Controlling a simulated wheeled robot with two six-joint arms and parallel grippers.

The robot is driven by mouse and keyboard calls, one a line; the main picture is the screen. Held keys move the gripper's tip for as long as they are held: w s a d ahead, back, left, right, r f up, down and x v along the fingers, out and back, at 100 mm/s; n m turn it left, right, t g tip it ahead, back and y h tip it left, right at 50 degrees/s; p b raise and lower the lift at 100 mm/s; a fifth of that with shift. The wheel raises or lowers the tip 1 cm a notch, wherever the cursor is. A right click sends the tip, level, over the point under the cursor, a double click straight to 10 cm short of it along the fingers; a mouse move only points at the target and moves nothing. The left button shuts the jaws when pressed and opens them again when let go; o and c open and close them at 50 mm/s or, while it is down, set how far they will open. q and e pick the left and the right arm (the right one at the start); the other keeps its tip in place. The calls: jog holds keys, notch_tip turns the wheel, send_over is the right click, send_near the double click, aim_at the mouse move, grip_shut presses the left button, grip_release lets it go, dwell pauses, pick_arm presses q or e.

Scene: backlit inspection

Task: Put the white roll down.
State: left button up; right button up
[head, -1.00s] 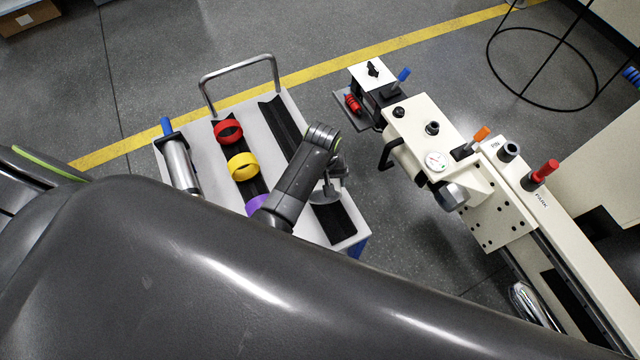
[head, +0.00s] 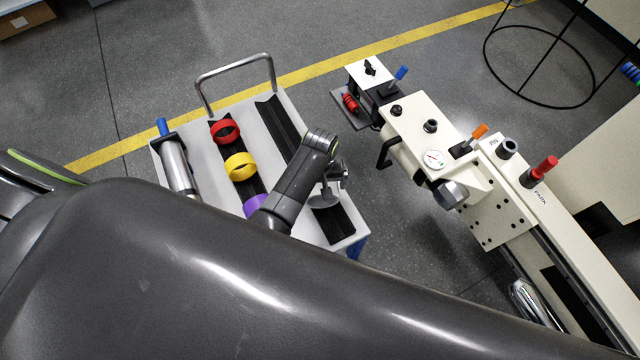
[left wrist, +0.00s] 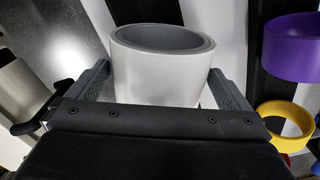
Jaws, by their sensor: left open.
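The white roll (left wrist: 160,78), a short ring with a grey inside, fills the middle of the left wrist view. It stands between the two fingers of my left gripper (left wrist: 160,90), with a small gap visible on each side. The jaws are open. In the head view my left gripper (head: 336,180) is over the right-hand black rail (head: 340,223) of the cart. A grey round shape under it there seems to be the roll, partly hidden. Whether the roll's underside touches the rail is hidden. My right gripper is not in view.
The white cart (head: 225,203) also holds a red ring (head: 226,132), a yellow ring (head: 240,167) and a purple ring (head: 256,205) in the neighbouring rail. A metal cylinder (head: 176,166) lies at its left. A cream machine (head: 420,140) stands to the right, across a floor gap.

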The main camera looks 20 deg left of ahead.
pick_arm(q)
notch_tip(320, 180, up, 11)
jog(key=p, duration=0.2)
jog(key=shift+f+p, duration=0.2)
jog(key=shift+p, duration=0.1)
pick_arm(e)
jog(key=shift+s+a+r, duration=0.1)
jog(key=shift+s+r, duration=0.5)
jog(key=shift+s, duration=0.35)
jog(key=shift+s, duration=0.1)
